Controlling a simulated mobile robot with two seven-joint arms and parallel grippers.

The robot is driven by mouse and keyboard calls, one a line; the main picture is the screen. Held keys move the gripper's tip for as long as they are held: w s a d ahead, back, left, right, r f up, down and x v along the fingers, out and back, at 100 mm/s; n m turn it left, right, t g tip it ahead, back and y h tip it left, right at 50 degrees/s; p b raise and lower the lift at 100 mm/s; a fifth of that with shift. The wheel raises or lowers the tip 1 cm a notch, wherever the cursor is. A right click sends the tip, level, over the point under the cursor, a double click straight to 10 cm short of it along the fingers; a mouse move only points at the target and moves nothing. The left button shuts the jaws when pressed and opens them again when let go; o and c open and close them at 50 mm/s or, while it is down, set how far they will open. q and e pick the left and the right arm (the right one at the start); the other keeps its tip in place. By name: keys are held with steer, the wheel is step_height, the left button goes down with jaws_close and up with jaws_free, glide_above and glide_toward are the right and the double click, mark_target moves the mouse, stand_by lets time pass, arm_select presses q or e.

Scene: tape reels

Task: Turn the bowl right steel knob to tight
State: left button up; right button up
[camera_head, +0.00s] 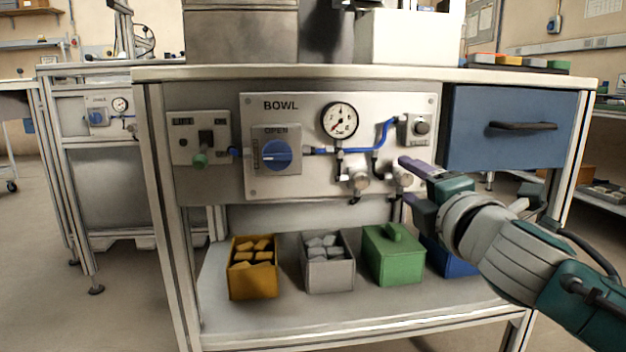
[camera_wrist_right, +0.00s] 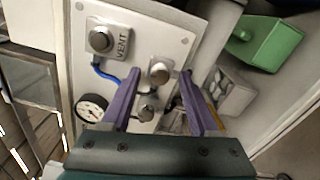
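The right steel knob (camera_head: 402,174) of the panel marked BOWL sits at the panel's lower right, partly hidden behind my right gripper in the head view. In the right wrist view the knob (camera_wrist_right: 160,72) shows between the two purple fingertips. My right gripper (camera_head: 407,181) is open, with its fingers (camera_wrist_right: 161,72) on either side of the knob; I cannot tell whether they touch it. The left steel knob (camera_head: 358,180) is beside it, and it also shows in the wrist view (camera_wrist_right: 147,112). My left gripper is not in view.
The BOWL panel (camera_head: 300,185) also carries a blue OPEN dial (camera_head: 276,154), a gauge (camera_head: 340,120) and a VENT button (camera_head: 422,128). A blue drawer (camera_head: 480,145) is to the right. Yellow (camera_head: 254,282), grey (camera_head: 328,276) and green (camera_head: 392,265) bins stand on the shelf below.

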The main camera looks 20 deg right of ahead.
steer(key=shift+s, duration=0.1)
steer(key=shift+s+a, duration=0.15)
steer(key=shift+s, duration=0.15)
steer(key=p+v, duration=0.1)
steer(key=v, duration=0.8)
steer(key=shift+p, duration=0.4)
